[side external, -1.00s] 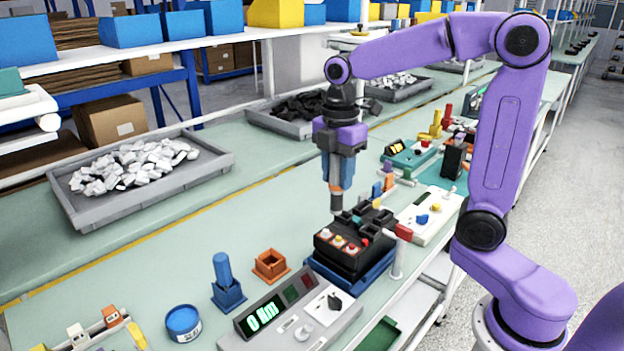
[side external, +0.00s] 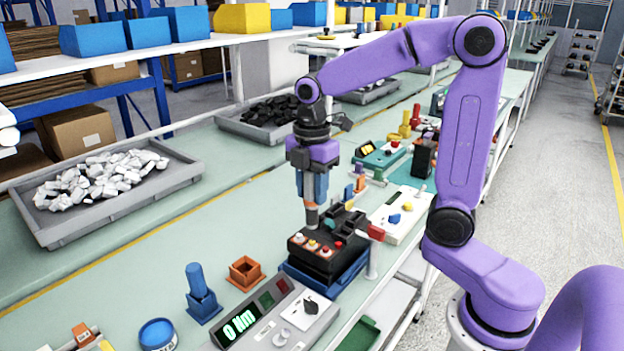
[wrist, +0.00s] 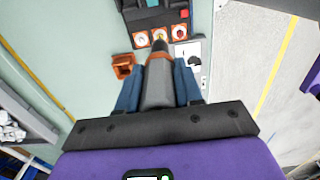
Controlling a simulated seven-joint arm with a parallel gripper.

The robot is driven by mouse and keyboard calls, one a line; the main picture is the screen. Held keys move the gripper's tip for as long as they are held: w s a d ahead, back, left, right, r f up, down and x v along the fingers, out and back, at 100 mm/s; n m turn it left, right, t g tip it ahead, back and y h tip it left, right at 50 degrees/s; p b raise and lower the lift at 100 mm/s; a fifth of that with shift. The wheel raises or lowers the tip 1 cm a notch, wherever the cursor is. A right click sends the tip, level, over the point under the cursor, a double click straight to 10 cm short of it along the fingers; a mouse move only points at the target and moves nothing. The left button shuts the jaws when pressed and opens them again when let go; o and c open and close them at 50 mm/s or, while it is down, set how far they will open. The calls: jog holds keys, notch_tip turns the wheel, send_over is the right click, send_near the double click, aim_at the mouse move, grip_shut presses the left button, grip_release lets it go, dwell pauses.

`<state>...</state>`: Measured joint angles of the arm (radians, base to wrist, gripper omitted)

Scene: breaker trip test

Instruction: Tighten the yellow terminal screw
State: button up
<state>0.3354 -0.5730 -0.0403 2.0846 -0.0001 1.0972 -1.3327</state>
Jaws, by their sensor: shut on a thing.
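The black breaker (side external: 323,258) sits in a blue holder (side external: 333,284). Along its front are three orange-rimmed terminal screws: white, yellow (side external: 312,244) and red. The yellow screw is in the middle and also shows in the wrist view (wrist: 159,37), just beyond the tool tip. My gripper (side external: 311,199) is shut on a grey driver tool (side external: 312,217) with an orange part, which points down over the breaker. In the wrist view the tool (wrist: 159,85) lies between the blue fingers. Its tip is close to the yellow screw; contact cannot be told.
A torque readout box (side external: 272,318) showing 0 Nm stands in front of the breaker. An orange square holder (side external: 245,273) and a blue post in a socket (side external: 199,290) are to the left. A red-ended lever (side external: 374,233) stands close on the right.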

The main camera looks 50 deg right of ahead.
aim_at(312, 209)
jog(key=shift+f, duration=1.85)
jog(key=shift+f, duration=0.85)
dwell(1.5)
dwell(1.0)
jog(key=shift+r, duration=3.05)
